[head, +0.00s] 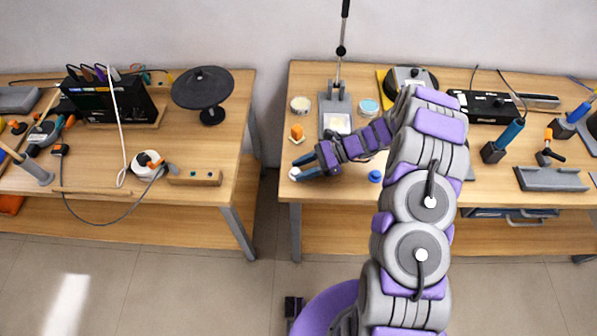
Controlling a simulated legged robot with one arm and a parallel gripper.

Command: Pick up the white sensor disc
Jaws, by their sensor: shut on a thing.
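The white sensor disc (293,173) is at the front left corner of the right-hand table, small in the head view. My gripper (297,170) reaches left over this table, with its blue fingers shut on the disc. Part of the disc is hidden by the fingers. I cannot tell whether the disc still touches the tabletop.
An orange object (297,132) and a round pale-lidded tin (300,104) stand behind my gripper. A blue knob (375,176) sits to its right near the front edge. A gap separates this table from the left table (225,130).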

